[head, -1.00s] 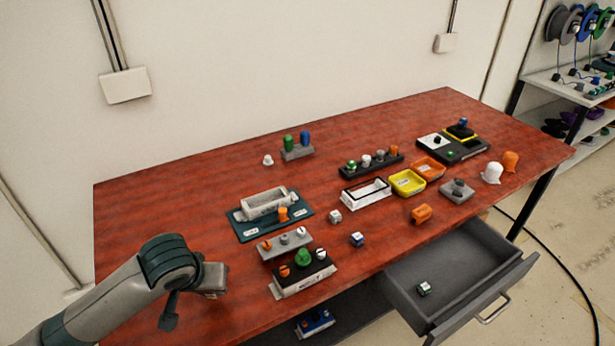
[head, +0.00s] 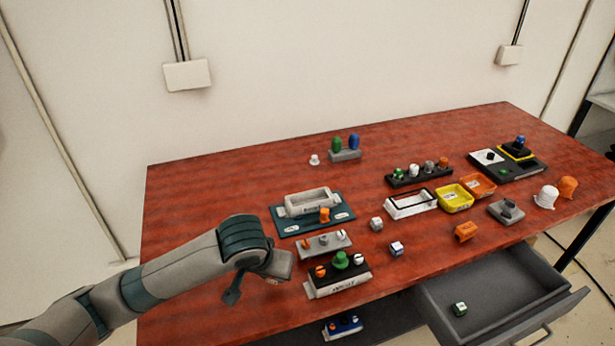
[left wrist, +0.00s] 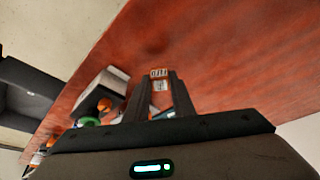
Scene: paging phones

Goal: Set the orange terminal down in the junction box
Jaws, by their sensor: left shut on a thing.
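My left gripper (head: 276,281) is low over the near left part of the table, just left of the black-topped control box. In the head view the gripper mostly hides this piece. A grey open-topped box (head: 313,211), which may be the junction box, stands on a dark teal mat (head: 285,225) behind the gripper. It looks empty. An orange piece (head: 324,215) sits at its front. My right gripper is not in view.
A white open box (head: 411,210), yellow tray (head: 455,203) and orange tray (head: 477,186) are farther right. An open drawer (head: 500,300) juts out. The table's left is clear.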

